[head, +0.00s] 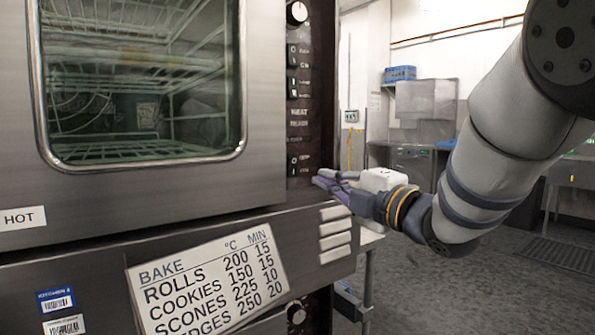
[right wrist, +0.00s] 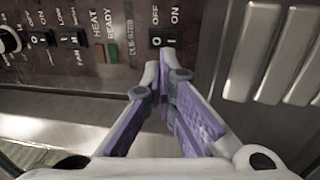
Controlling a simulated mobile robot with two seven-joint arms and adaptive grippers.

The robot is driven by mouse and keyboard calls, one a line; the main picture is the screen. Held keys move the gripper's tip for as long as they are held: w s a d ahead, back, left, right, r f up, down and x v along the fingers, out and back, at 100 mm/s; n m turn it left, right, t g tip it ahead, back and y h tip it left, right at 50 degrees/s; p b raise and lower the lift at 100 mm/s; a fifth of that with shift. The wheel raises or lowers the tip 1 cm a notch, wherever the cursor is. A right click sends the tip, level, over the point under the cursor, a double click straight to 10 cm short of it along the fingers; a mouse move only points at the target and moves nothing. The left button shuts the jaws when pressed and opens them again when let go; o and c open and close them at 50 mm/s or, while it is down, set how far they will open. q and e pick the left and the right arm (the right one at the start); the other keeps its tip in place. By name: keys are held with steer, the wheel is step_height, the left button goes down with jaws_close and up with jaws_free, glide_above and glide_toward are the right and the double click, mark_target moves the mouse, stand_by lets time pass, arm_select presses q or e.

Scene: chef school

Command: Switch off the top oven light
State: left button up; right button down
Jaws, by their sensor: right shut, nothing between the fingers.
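The top oven (head: 140,185) fills the left of the head view, with a glass door window and a dark control strip (head: 299,120) down its right side. A small black rocker switch (right wrist: 165,38) marked OFF and ON sits on the strip in the right wrist view. It also shows near the strip's lower end in the head view (head: 292,164). My right gripper (head: 316,178) is shut and empty, its purple-padded fingers pointing at the panel. In the right wrist view its fingertips (right wrist: 161,62) are just below the switch; I cannot tell whether they touch it. My left gripper is out of view.
Other rocker switches (right wrist: 55,40) and a round knob (head: 297,13) are on the same strip. Raised metal louvres (head: 335,235) lie just below. A baking chart (head: 208,285) is on the oven front. Open floor (head: 480,275) lies to the right.

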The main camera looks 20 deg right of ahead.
mark_target(294, 163)
steer(key=x, duration=0.8)
steer(key=shift+w, duration=0.35)
